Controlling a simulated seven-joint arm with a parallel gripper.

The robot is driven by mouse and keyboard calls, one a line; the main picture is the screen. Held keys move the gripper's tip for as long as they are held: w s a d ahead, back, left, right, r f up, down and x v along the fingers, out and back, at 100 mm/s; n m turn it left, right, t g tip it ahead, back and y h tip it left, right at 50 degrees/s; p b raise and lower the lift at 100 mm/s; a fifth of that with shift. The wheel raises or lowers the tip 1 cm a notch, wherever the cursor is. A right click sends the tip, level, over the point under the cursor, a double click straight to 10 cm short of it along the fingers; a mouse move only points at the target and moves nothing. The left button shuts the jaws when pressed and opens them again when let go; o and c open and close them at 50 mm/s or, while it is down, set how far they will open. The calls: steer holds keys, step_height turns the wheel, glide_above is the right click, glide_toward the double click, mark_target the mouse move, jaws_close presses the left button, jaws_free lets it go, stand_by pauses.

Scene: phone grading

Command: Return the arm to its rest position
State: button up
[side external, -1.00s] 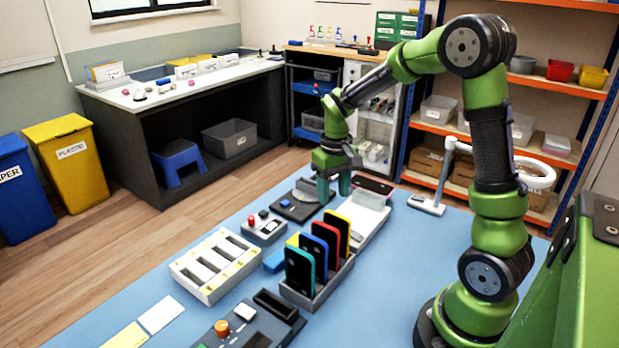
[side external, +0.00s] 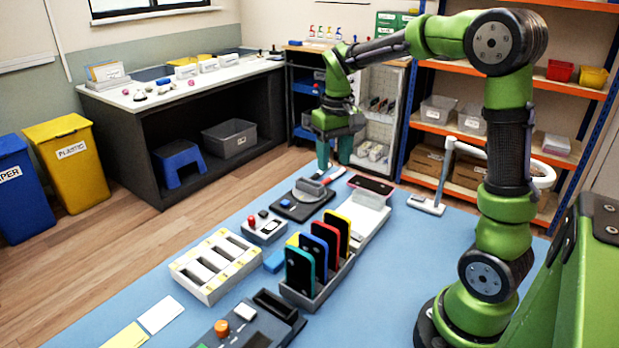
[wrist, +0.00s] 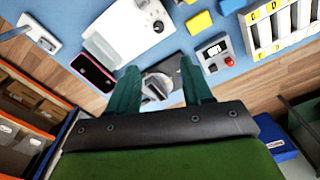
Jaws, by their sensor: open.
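My gripper (side external: 334,155) is open and empty. It hangs in the air above the far end of the blue mat (side external: 400,262), fingers pointing down. In the side view it is above a black device with a grey round plate (side external: 305,196). In the wrist view, both teal fingers of my gripper (wrist: 160,88) are spread apart, and the round plate (wrist: 156,88) shows between them. A phone in a pink case (side external: 371,184) lies flat at the far end of a white stand, to the right of the gripper; it also shows in the wrist view (wrist: 93,72).
A grey rack (side external: 318,293) holds several upright phones. A white slotted tray (side external: 213,265), a small tester with a red button (side external: 264,227) and a white lamp-like stand (side external: 430,203) stand nearby. Shelves (side external: 470,135) rise behind the mat. The right part of the mat is clear.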

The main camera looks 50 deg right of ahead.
steer(key=s+a+r+t+y, duration=0.1)
steer(key=s+a+r+t, duration=0.1)
steer(key=s+a, duration=0.4)
steer(key=s+a+r+t+y, duration=0.1)
steer(key=s+a+r+t, duration=0.1)
steer(key=s+a+t, duration=0.3)
steer(key=s+a, duration=0.1)
steer(key=a, duration=0.3)
steer(key=shift+s+n, duration=0.25)
steer(key=shift+n, duration=0.05)
